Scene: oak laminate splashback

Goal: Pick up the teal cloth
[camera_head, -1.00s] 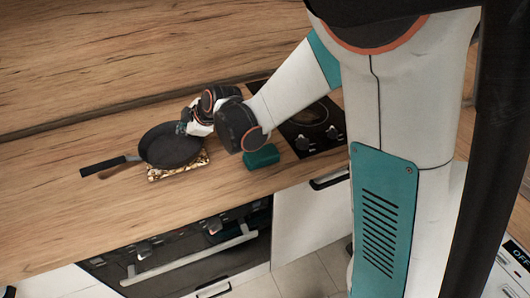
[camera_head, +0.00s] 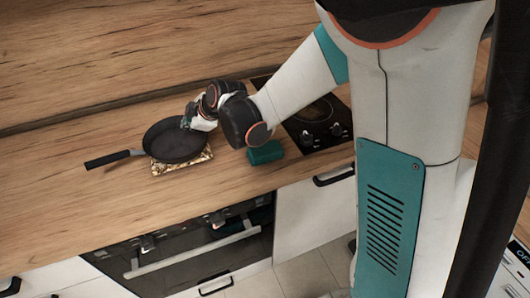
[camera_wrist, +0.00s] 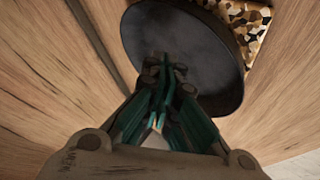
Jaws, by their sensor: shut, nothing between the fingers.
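The teal cloth (camera_head: 265,152) looks like a compact, folded teal block. It lies on the wooden counter, right of the frying pan and left of the hob, near the front edge. My gripper (camera_head: 187,122) is up and to the left of it, at the right rim of the pan, apart from the cloth. In the wrist view my gripper (camera_wrist: 163,62) is shut, its teal fingers together with nothing between them, in front of the dark pan (camera_wrist: 185,45). The cloth does not show in the wrist view.
The black frying pan (camera_head: 172,146) rests over a brown-and-cream patterned mat (camera_head: 183,166), its handle (camera_head: 110,159) pointing left. The black hob (camera_head: 318,125) is right of the cloth. The oven (camera_head: 195,262) is below the counter edge. The counter's left side is clear.

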